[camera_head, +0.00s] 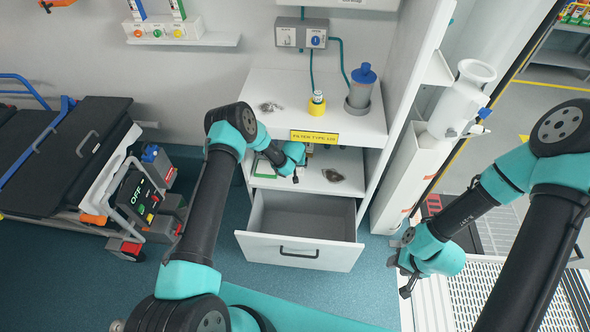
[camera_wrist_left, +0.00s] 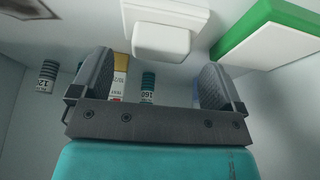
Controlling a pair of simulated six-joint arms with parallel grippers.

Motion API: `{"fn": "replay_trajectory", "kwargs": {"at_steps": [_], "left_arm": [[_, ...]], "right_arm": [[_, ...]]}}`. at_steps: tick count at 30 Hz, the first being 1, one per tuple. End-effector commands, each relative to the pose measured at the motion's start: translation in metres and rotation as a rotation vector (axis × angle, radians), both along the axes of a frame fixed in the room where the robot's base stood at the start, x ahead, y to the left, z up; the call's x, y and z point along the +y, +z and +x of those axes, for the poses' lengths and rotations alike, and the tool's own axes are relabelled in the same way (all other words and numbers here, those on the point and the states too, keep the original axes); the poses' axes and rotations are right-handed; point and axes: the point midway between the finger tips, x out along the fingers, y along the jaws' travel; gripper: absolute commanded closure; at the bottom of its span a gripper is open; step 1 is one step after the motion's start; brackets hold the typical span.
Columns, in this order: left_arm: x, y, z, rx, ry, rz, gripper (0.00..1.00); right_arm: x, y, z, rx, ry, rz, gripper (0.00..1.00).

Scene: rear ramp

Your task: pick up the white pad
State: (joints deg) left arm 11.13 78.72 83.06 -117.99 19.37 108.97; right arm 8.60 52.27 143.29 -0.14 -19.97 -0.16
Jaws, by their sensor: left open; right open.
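A white block-like thing (camera_wrist_left: 160,38), which looks like the white pad, shows in the left wrist view at the top, ahead of the fingers and between their lines. I cannot pick it out in the head view, where my left gripper and arm cover part of the shelf. My left gripper (camera_head: 297,163) is inside the cabinet's middle shelf opening. In the left wrist view its jaws (camera_wrist_left: 155,85) are open, with a visible gap to the white thing. My right gripper (camera_head: 405,275) is open and empty, right of the cabinet.
A green-edged white box (camera_wrist_left: 275,42) is beside the white thing. Several labelled vials (camera_wrist_left: 148,85) are behind the fingers. Below the shelf, a drawer (camera_head: 300,250) stands open and empty.

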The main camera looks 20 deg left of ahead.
Motion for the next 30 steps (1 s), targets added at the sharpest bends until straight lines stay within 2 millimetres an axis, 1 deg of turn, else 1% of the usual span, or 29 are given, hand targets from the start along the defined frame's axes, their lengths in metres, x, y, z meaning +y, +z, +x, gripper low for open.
{"fn": "replay_trajectory", "kwargs": {"at_steps": [1, 3, 9, 25, 30], "left_arm": [[0.000, -0.008, 0.002, 0.002, 0.002, -0.001, 0.06], [0.001, -0.016, 0.005, 0.001, 0.001, -0.001, 0.06], [0.002, -0.033, 0.012, 0.001, 0.001, -0.001, 0.06], [0.002, -0.034, 0.014, 0.000, 0.000, 0.000, 0.06], [0.002, -0.034, 0.014, 0.000, 0.001, 0.000, 0.23]], "right_arm": [[0.000, 0.000, 0.000, 0.000, 0.000, 0.000, 0.57], [0.000, 0.000, 0.000, 0.000, 0.000, 0.000, 0.57], [0.000, 0.000, 0.000, 0.000, 0.000, 0.000, 0.57], [0.000, 0.000, 0.000, 0.000, 0.000, 0.000, 0.57], [0.000, 0.000, 0.000, 0.000, 0.000, 0.000, 0.57]]}}
